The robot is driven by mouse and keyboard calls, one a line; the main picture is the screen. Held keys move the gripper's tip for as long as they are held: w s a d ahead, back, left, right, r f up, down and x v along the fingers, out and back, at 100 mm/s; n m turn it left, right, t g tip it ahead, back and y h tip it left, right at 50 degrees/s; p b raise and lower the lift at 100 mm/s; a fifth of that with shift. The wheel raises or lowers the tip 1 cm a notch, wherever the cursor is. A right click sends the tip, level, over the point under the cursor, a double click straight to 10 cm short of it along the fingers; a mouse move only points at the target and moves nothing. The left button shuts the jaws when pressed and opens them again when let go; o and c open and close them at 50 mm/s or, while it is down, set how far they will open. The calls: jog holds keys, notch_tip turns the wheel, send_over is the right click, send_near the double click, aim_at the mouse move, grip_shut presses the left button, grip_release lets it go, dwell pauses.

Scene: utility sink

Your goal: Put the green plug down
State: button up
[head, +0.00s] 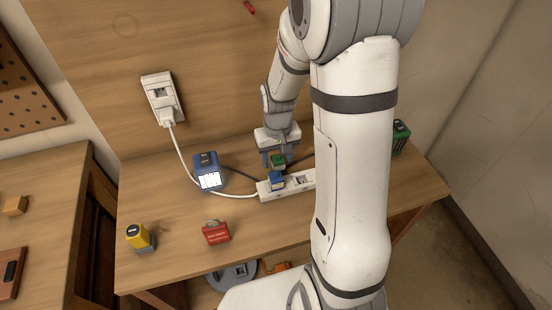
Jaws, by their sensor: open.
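The green plug (278,161) is on the table side just behind the white power strip (306,184). I cannot tell if its base touches the tabletop. My gripper (277,157) points down over the green plug, with its open fingers to either side of it. A blue plug (276,177) sits on the power strip, just in front of the green plug. My arm hides part of the strip's right side.
A blue box with a lit face (208,172) stands left of the strip, and a green box (401,136) stands at the right. A red item (216,232) and a yellow item (139,237) are near the front. A white cord runs to the wall outlet (162,98).

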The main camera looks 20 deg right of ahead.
notch_tip(320, 180, up, 11)
jog(key=s+r+t, duration=0.1)
jog(key=s+r, duration=0.4)
jog(key=s, duration=0.3)
jog(key=shift+s+a+r+t, duration=0.15)
jog(key=shift+s+a+t, duration=0.15)
jog(key=shift+a+t, duration=0.1)
jog(key=shift+o, duration=0.3)
jog(key=s+r+t, duration=0.1)
jog(key=s, duration=0.5)
jog(key=shift+s+a, duration=0.15)
jog(key=shift+a, duration=0.3)
jog(key=shift+o, duration=0.2)
jog(key=shift+f, duration=0.1)
jog(key=g+b, duration=0.3)
jog(key=b, duration=0.3)
send_over(279, 160)
notch_tip(279, 160, down, 12)
jog(key=shift+r, duration=0.25)
jog(key=f, duration=0.7)
jog(key=shift+w+f, duration=0.3)
jog(key=shift+f, duration=0.1)
jog(key=shift+c, duration=0.6)
